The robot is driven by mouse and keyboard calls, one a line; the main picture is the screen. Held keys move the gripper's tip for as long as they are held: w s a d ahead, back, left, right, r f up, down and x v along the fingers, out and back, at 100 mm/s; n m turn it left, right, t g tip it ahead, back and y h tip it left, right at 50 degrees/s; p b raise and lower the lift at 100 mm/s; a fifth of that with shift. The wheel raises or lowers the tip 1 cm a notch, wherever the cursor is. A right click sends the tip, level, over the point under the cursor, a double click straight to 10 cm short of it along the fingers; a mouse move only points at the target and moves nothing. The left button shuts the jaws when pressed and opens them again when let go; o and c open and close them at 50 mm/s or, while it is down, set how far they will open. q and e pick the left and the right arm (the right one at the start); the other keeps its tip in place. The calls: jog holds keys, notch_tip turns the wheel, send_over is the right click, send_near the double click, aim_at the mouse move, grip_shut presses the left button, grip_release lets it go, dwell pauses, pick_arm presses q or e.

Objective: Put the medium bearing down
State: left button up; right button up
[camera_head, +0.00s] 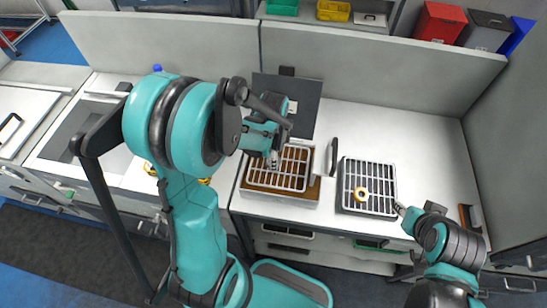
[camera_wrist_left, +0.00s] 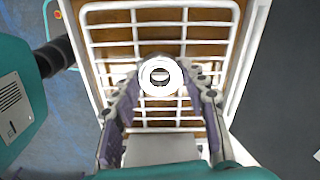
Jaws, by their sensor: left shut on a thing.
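The medium bearing, a pale ring with a dark centre, shows in the left wrist view (camera_wrist_left: 160,77) between the fingertips of my left gripper (camera_wrist_left: 160,88). The gripper is shut on it. In the head view my left gripper (camera_head: 273,160) is over the white wire rack (camera_head: 272,186) with a brown bottom; the bearing is too small to make out there. The height of the bearing above the rack cannot be told. My right gripper (camera_head: 401,209) is at the lower right, beside the dark-based rack; its finger opening is not clear.
A dark upright device (camera_head: 333,157) stands between the two racks. A dark panel (camera_head: 308,100) is behind my left gripper. The white counter (camera_head: 420,140) is clear at the back right.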

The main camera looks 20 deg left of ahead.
pick_arm(q)
jog(key=shift+f, duration=0.15)
jog(key=o, duration=1.2)
jog(key=shift+o, duration=0.2)
notch_tip(320, 180, up, 11)
jog(key=p, duration=0.3)
jog(key=s+d+r+n+t, duration=0.4)
jog(key=s+r+n+t, duration=0.3)
jog(key=n, duration=0.5)
jog(key=shift+s+r+n, duration=0.35)
jog(key=shift+s+n, duration=0.05)
jog(key=shift+s, duration=0.45)
